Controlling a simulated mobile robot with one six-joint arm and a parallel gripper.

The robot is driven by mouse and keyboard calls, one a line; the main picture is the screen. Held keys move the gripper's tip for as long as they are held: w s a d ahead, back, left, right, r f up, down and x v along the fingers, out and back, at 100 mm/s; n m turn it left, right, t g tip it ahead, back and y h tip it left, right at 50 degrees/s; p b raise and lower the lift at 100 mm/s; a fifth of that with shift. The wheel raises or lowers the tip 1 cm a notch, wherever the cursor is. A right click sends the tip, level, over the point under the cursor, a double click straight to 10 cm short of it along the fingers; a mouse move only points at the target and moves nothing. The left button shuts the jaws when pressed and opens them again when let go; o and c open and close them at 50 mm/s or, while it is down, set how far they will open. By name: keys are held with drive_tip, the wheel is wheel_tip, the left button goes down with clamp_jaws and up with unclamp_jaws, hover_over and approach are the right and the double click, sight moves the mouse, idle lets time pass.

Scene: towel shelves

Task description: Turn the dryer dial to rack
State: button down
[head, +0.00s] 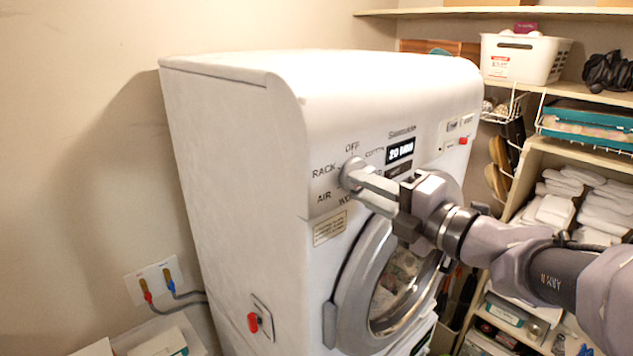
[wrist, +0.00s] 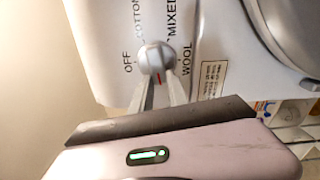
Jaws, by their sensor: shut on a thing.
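The dryer dial (head: 350,172) is a round grey knob on the white dryer's front panel. Around it the head view shows the words OFF above, RACK (head: 323,171) at left and AIR below left. My gripper (head: 372,185) is shut on the dial, reaching it from the right. In the wrist view the dial (wrist: 151,57) sits between my two fingertips (wrist: 158,80), with a red mark on its lower side. OFF, COTTON, MIXED and WOOL show around it there. RACK and AIR are not visible in that view, so the exact setting is unclear.
The dryer's round door (head: 340,300) is below the dial. A display (head: 399,151) reads 20 MIN. Shelves with towels (head: 590,205) and a white basket (head: 524,57) stand at right. A wall with blue and red valves (head: 160,280) is at left.

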drive_tip(key=shift+d+r+m, duration=0.1)
drive_tip(key=shift+r+m, duration=0.15)
drive_tip(key=shift+m, duration=1)
drive_tip(key=shift+a+r+m, duration=0.1)
drive_tip(key=shift+r+m, duration=0.15)
drive_tip(key=shift+m, duration=1.05)
drive_tip(key=shift+d+r+m, duration=0.1)
drive_tip(key=shift+r+m, duration=0.15)
drive_tip(key=shift+m, duration=1)
drive_tip(key=c, duration=1.3)
unclamp_jaws()
drive_tip(key=shift+w, duration=0.1)
